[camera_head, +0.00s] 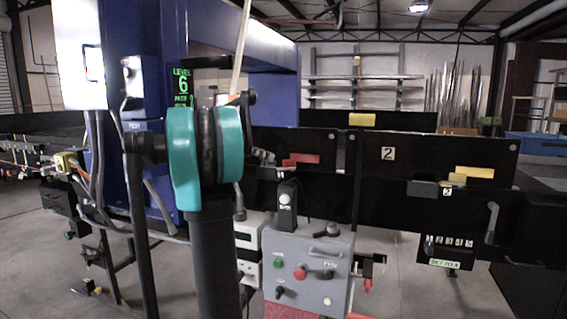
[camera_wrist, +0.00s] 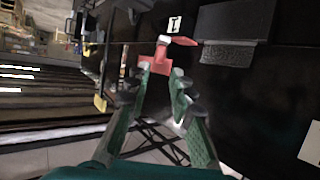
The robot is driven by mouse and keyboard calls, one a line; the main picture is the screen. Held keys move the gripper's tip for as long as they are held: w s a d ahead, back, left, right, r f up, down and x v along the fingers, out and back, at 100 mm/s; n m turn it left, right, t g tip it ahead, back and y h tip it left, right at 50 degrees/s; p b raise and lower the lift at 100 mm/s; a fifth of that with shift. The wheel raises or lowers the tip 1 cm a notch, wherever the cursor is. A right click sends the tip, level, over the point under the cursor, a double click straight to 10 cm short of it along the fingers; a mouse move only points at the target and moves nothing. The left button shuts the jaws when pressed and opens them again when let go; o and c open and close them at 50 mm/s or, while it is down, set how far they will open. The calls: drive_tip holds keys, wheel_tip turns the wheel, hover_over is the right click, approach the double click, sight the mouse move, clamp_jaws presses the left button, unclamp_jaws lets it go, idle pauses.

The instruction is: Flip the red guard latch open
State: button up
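The red guard latch (camera_wrist: 158,60) is in the upper middle of the wrist view, on a dark panel below a small label marked 1. It has a wide lower part, a short upright stem and an arm pointing right. A red piece, likely the same latch (camera_head: 303,160), shows on the black panel in the head view. My gripper (camera_wrist: 162,73) has its two green fingers apart, with the tips at the latch's lower part. I cannot tell whether they touch it. In the head view my teal arm joint hides most of the gripper.
A black box (camera_wrist: 232,32) sits close right of the latch in the wrist view. In the head view, a yellow latch (camera_head: 474,173) is on the panel marked 2. A grey control box (camera_head: 308,262) with knobs stands below the panel.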

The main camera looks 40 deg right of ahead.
sight(284, 161)
drive_tip(key=x, duration=0.7)
drive_tip(key=shift+s+d+f, duration=0.1)
drive_tip(key=shift+s+d, duration=0.05)
drive_tip(key=shift+d, duration=0.05)
clamp_jaws()
